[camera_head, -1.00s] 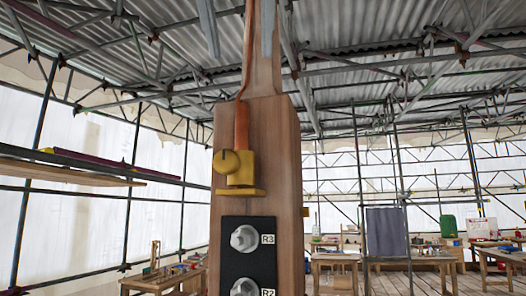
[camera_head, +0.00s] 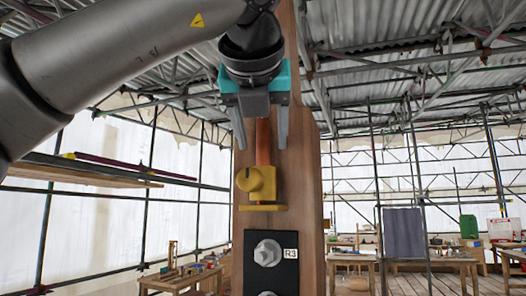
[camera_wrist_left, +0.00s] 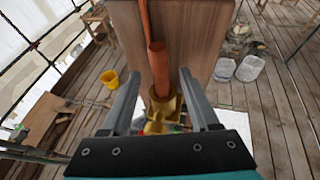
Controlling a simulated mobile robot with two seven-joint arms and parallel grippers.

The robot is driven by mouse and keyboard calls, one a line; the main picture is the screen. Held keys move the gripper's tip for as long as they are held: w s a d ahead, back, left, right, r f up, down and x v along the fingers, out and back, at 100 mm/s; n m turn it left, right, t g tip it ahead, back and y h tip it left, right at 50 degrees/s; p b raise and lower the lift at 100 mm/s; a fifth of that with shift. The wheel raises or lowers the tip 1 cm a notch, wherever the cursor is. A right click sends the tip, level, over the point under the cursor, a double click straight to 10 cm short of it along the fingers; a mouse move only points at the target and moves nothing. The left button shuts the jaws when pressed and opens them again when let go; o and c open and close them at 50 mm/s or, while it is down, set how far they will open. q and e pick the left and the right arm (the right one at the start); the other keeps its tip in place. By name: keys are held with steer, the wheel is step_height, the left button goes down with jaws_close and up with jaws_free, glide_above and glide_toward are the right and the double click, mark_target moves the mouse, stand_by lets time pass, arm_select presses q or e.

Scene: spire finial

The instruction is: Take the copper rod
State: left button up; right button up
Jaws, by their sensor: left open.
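The copper rod (camera_head: 263,145) stands upright on the front face of the wooden post, its lower end in a yellow brass clamp (camera_head: 262,190) with a round knob at its left. In the head view my gripper hides its upper part. In the left wrist view the rod (camera_wrist_left: 159,68) runs down into the clamp (camera_wrist_left: 160,108) between the fingers. My left gripper (camera_head: 261,143) points down, open, with one finger on each side of the rod; I see no finger closed on it. My right gripper is not in view.
The wooden post (camera_head: 308,200) stands close behind the rod. Below the clamp is a black plate (camera_head: 272,268) with hex bolts and an R3 label. Scaffold poles and a plank shelf (camera_head: 80,172) are at left. Workbenches stand in the background, and a yellow bucket (camera_wrist_left: 109,79) is far below.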

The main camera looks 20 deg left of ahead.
arm_select(q)
steer(key=shift+w+a+f, duration=0.1)
steer(key=shift+w+f, duration=0.1)
steer(key=shift+w, duration=0.3)
steer(key=shift+s, duration=0.1)
jaws_close()
steer(key=shift+r, duration=0.1)
stand_by(0.9)
